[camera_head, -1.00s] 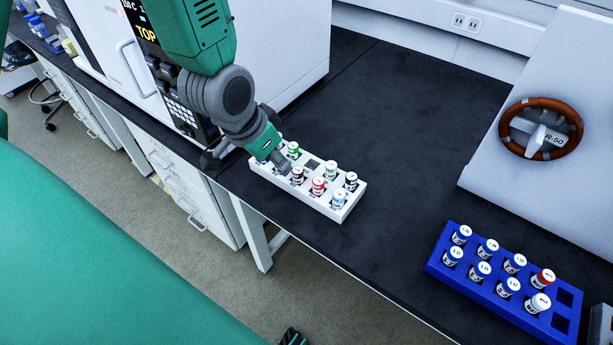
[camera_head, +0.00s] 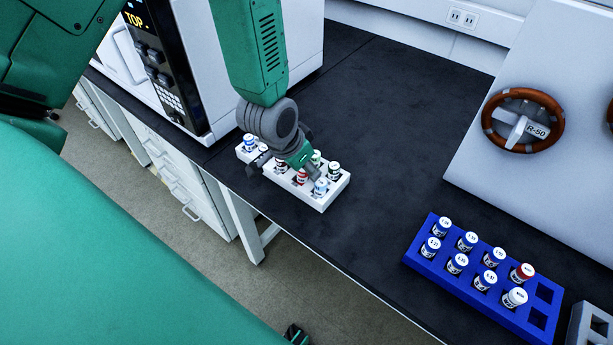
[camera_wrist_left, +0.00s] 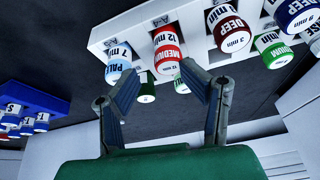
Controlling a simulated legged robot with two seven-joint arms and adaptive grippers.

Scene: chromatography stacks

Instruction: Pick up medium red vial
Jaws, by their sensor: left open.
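The medium red vial (camera_head: 301,178) stands in the white rack (camera_head: 321,204), partly covered by my gripper in the head view. In the left wrist view, this vial (camera_wrist_left: 168,60) has a red cap and a label reading MEDIUM 12 min. My left gripper (camera_head: 309,172) is low over the rack. In the left wrist view the left gripper (camera_wrist_left: 158,80) is open and empty, and the medium red vial lies ahead between its spread fingers, apart from them as far as I can tell. My right gripper is not in view.
Other vials crowd the white rack: a light blue one (camera_wrist_left: 116,58), a dark red one (camera_wrist_left: 229,28) and green ones. A blue rack (camera_head: 424,262) with several vials stands at right. A sloped panel with a brown wheel (camera_head: 524,120) is behind. The dark bench between is clear.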

